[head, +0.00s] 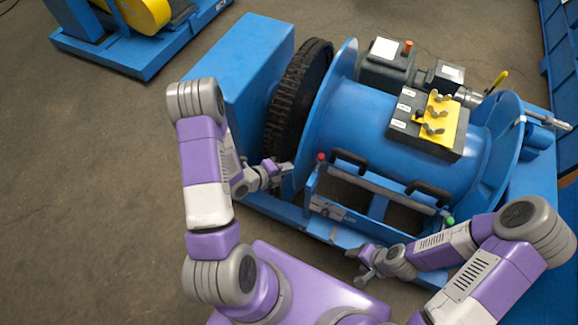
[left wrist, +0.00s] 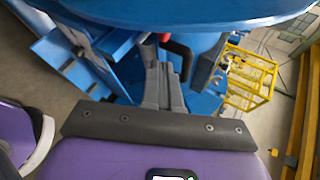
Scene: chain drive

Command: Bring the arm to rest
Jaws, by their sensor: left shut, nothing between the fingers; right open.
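My left arm reaches in from the left, and its gripper (head: 288,168) is shut and empty beside the lower part of the dark chain wheel (head: 297,100), near the rim of the blue drum (head: 350,115). I cannot tell from here whether it touches them. In the left wrist view the two grey fingers (left wrist: 160,85) are together, with the blue flange curving above them. My right gripper (head: 360,265) is open and empty, low in front of the machine's front frame (head: 345,232).
A blue housing (head: 235,75) stands left of the chain wheel. Black handles (head: 349,160) and a red knob (head: 321,157) sit on the front frame. A control box with a yellow plate (head: 440,118) is on the drum. Another blue machine (head: 120,50) stands back left. The floor at left is clear.

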